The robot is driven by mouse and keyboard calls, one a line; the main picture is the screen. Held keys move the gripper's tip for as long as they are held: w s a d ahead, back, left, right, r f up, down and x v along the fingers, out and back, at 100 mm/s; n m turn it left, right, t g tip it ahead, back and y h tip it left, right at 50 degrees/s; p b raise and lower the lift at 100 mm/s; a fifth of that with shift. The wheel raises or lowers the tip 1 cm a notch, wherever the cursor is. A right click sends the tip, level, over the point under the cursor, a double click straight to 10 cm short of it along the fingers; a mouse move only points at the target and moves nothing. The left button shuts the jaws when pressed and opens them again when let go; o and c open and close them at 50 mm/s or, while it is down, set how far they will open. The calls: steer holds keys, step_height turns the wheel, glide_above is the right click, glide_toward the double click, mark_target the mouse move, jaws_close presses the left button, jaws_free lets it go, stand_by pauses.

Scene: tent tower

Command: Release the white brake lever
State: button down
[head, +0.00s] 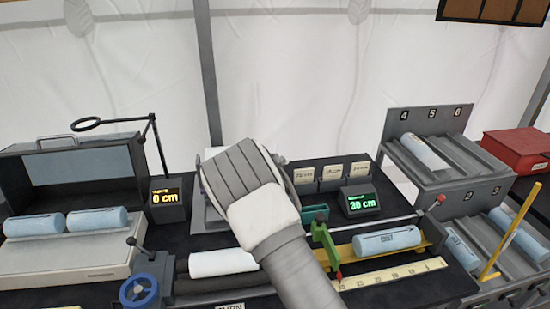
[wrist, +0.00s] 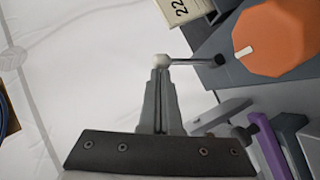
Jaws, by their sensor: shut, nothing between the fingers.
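The brake lever shows in the wrist view as a thin metal rod with a white ball knob (wrist: 163,61) at its left end and a dark pivot at its right end. My gripper (wrist: 159,73) is shut and empty, its fingertips right by the white knob. I cannot tell whether they touch it. In the head view a small white knob (head: 281,160) shows just right of my pale hand, which hides the fingers and most of the device behind it.
An orange knob (wrist: 282,38) and a purple lever (wrist: 268,145) are close on the right in the wrist view. In the head view, an amber display (head: 167,197) reads 0 cm and a green display (head: 361,203) reads 30 cm. A ruler track (head: 395,273) and a cylinder rack (head: 440,150) lie right.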

steer(key=shift+d, duration=0.1)
stand_by(0.5)
steer(key=shift+a+p, duration=0.5)
steer(key=shift+p, duration=0.1)
steer(key=shift+s+a+f, duration=0.15)
steer(key=shift+a, duration=0.15)
steer(key=shift+p, duration=0.35)
